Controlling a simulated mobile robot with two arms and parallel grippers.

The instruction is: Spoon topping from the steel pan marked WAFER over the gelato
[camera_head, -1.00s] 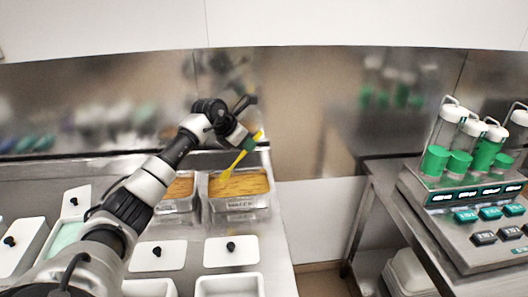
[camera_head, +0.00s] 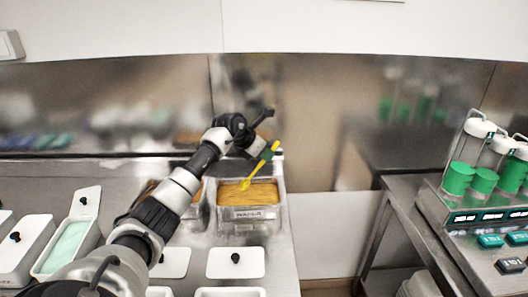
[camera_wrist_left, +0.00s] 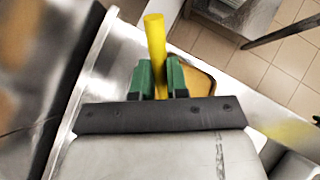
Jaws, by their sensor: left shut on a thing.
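My left gripper (camera_head: 266,153) is shut on a yellow spoon (camera_head: 247,182), which it holds tilted with the bowl end down. The spoon's handle also shows between the green fingertips in the left wrist view (camera_wrist_left: 156,45). The bowl end is over the steel pan (camera_head: 255,213) of golden-brown topping (camera_head: 262,194); I cannot tell whether it touches the topping. The pan's front label is too blurred to read surely. Pale green gelato (camera_head: 68,246) lies in an open white tub (camera_head: 45,266) at the left, its lid (camera_head: 86,201) raised. My right gripper is out of view.
Another pan of topping (camera_head: 196,205) stands just left, partly hidden by my arm. White lidded tubs (camera_head: 236,262) line the counter's front. A steel wall (camera_head: 320,115) stands behind. Dispensers with green bases (camera_head: 472,178) stand on a separate bench at right.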

